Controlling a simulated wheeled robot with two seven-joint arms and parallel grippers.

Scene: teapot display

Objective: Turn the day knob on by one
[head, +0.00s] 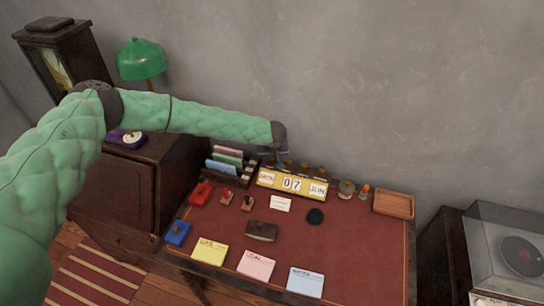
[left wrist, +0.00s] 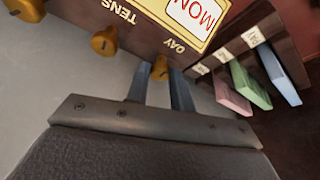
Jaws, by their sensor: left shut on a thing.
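The yellow-fronted desk calendar (head: 305,192) stands at the back of the red-topped desk and reads MON, 07, JUN. In the left wrist view the calendar (left wrist: 150,12) shows a MON card, with the words DAY and TENS by its knobs. The brass day knob (left wrist: 160,66) lies between the two fingers of my left gripper (left wrist: 158,80). In the head view my left gripper (head: 272,154) is at the calendar's left end, shut on the day knob, which is largely hidden there. My right gripper is out of view.
The tens knob (left wrist: 104,42) is close beside the left gripper. A card rack (head: 228,165) stands left of the calendar. A wooden tray (head: 393,204) is at right.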

